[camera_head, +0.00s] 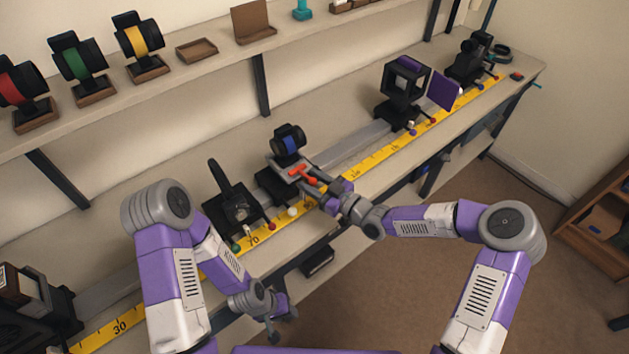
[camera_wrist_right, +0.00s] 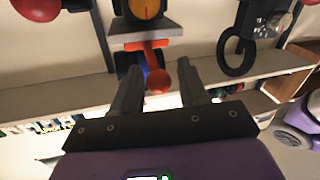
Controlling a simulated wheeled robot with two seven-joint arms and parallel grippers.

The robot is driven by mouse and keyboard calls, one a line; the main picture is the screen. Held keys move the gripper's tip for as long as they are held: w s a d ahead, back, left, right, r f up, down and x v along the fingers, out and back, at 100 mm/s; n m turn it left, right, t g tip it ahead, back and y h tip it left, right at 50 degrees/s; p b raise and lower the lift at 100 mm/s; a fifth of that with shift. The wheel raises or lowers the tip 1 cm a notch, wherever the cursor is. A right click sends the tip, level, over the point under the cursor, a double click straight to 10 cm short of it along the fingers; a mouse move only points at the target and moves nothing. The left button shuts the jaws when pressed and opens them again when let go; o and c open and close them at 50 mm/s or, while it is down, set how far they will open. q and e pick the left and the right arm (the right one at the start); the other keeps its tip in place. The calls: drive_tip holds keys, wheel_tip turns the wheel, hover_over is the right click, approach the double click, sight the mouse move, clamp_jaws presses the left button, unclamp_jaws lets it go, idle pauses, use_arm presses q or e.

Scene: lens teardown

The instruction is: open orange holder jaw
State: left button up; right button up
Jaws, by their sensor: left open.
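The orange holder jaw (camera_head: 298,171) is a T-shaped orange piece with a round knob, on a grey plate below a black ring with a blue band (camera_head: 288,140). In the right wrist view the orange bar (camera_wrist_right: 146,45) and its red-orange knob (camera_wrist_right: 159,80) show close up. My right gripper (camera_head: 317,183) is at the knob; in its wrist view the two fingers (camera_wrist_right: 160,84) are apart, with the knob between their tips and gaps on both sides. My left gripper (camera_head: 281,326) is open and empty, low in front of the bench, away from the holder.
A yellow scale (camera_head: 376,160) runs along the bench front, with small coloured balls near it. A black stand with an upright arm (camera_head: 232,206) is left of the holder; a black cage mount (camera_head: 404,87) and purple panel (camera_head: 444,91) are right. A shelf with coloured rings is behind.

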drive_tip(key=shift+o, duration=0.3)
drive_tip(key=shift+d, duration=0.15)
drive_tip(key=v, duration=0.7)
drive_tip(key=shift+s+p, duration=0.2)
drive_tip(key=shift+p, duration=0.2)
drive_tip(key=shift+d, duration=0.1)
